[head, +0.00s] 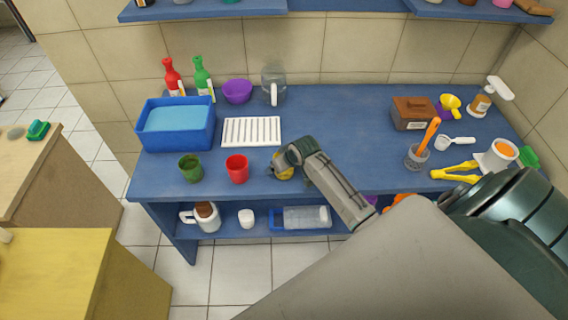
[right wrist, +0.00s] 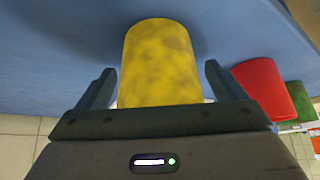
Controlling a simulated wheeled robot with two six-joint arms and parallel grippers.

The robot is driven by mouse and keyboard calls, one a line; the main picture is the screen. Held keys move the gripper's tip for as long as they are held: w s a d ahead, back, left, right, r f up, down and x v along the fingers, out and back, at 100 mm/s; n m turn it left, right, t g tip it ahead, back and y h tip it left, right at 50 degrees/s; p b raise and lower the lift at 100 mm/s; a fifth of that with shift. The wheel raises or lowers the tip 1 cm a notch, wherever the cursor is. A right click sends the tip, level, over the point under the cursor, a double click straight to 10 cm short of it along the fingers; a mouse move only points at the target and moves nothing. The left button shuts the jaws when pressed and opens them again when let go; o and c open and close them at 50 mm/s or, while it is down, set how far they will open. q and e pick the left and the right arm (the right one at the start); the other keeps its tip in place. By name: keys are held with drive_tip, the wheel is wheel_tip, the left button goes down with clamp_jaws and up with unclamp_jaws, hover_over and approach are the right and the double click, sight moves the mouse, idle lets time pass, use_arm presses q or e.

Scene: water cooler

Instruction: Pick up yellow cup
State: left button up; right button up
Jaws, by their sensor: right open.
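The yellow cup (head: 284,174) stands near the front edge of the blue table (head: 340,140), mostly hidden by my right gripper (head: 281,163) in the head view. In the right wrist view the yellow cup (right wrist: 160,62) fills the space between the two fingers of my right gripper (right wrist: 160,72). The fingers are apart, one on each side of the cup, with a small gap visible on both sides. My left gripper is not in view.
A red cup (head: 237,168) and a green cup (head: 190,168) stand left of the yellow cup. Behind are a white rack (head: 252,131) and a blue basin (head: 176,125). The table to the right is clear up to several utensils. A lower shelf holds a mug (head: 207,217).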

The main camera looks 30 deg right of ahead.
drive_tip(key=c, duration=1.1)
drive_tip(key=shift+r, duration=0.1)
